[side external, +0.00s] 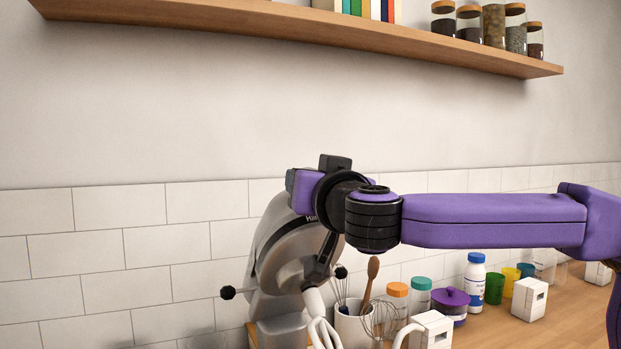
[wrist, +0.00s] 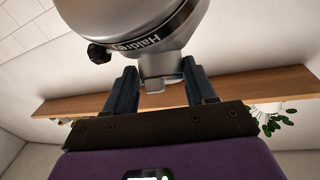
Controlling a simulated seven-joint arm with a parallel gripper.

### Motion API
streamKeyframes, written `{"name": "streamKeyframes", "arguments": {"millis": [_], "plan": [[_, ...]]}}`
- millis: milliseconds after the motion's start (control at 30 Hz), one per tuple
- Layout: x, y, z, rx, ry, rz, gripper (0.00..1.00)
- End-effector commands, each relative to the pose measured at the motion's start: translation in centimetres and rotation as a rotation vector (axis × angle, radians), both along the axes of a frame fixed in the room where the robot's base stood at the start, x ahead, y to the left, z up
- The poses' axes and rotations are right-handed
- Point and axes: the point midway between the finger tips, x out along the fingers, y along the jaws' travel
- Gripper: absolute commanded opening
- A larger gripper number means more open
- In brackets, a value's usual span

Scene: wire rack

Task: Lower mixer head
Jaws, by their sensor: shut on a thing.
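The silver stand mixer stands at the counter in the side external view, partly behind my arm. Its head (side external: 283,240) is tilted up, with a dark lettered band and black knobs; it fills the top of the wrist view (wrist: 135,22). A small hub (wrist: 155,84) sticks out at the head's end, between my fingers. My gripper (wrist: 160,80) is shut on the mixer head, with one dark finger at each side. In the side external view my gripper (side external: 324,262) is at the head's right side; the contact is largely hidden.
A crock of utensils (side external: 355,326), orange- and teal-lidded jars, a purple pot (side external: 450,303) and a white bottle (side external: 475,282) stand right of the mixer. The tiled wall (side external: 100,245) is behind. A wooden shelf (side external: 300,28) with jars hangs above.

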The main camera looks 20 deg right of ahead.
Motion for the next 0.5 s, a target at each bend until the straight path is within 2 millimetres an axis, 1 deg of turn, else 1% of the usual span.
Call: {"name": "streamKeyframes", "arguments": {"millis": [33, 200, 333, 500], "plan": [[-0.6, 0.4, -0.7, 0.000, -0.004, 0.010, 0.00], [-2.0, 0.4, -1.6, 0.000, -0.051, 0.014, 0.00], [-2.5, 0.5, -1.9, 0.000, -0.072, 0.019, 0.00], [-2.6, 0.5, -1.9, 0.003, -0.077, 0.022, 0.00]]}}
